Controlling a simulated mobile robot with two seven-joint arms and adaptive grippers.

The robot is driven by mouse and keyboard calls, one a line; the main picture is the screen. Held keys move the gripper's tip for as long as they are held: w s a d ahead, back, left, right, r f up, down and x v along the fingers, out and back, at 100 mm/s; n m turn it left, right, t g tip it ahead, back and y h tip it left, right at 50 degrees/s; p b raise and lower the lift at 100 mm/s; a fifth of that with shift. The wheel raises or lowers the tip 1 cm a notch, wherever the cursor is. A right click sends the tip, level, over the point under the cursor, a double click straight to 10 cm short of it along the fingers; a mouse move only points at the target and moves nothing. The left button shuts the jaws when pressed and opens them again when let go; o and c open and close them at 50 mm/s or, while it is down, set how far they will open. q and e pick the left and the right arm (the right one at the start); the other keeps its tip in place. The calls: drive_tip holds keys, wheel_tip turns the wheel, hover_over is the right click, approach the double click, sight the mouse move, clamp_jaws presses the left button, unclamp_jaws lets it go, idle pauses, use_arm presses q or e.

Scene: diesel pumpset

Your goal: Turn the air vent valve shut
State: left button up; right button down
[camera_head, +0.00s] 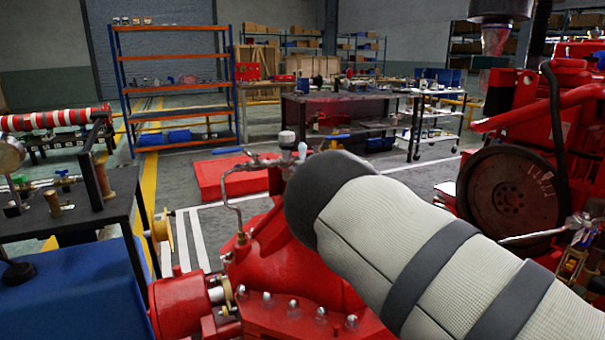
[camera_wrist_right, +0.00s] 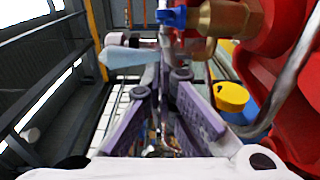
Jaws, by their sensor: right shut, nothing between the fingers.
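In the right wrist view, a small valve with a brass body (camera_wrist_right: 222,18) and a blue part (camera_wrist_right: 172,17) shows at the top, beside the red pump casing. My right gripper (camera_wrist_right: 165,72) is just below it in that view, its purple-grey fingers shut with nothing between them. A pale blue tapered piece (camera_wrist_right: 135,57) lies across by the fingertips; I cannot tell whether they touch it. In the head view, my right arm's grey-white sleeve covers the gripper and most of the valve area. My left gripper is in neither view.
The red pump (camera_head: 285,260) fills the lower middle, with a thin bent pipe (camera_head: 232,205) and a gauge-like fitting (camera_head: 287,138) on top. A red engine with a dark flywheel (camera_head: 510,198) stands right. A dark table (camera_head: 65,212) is left.

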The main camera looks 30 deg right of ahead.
drive_tip(key=shift+w+d+r, duration=0.15)
drive_tip(key=shift+d, duration=0.25)
drive_tip(key=shift+w+d+r, duration=0.1)
drive_tip(key=shift+d+r, duration=0.05)
drive_tip(key=shift+d, duration=0.2)
drive_tip(key=shift+w+d, duration=0.25)
drive_tip(key=shift+w, duration=0.3)
drive_tip(key=shift+a, duration=0.15)
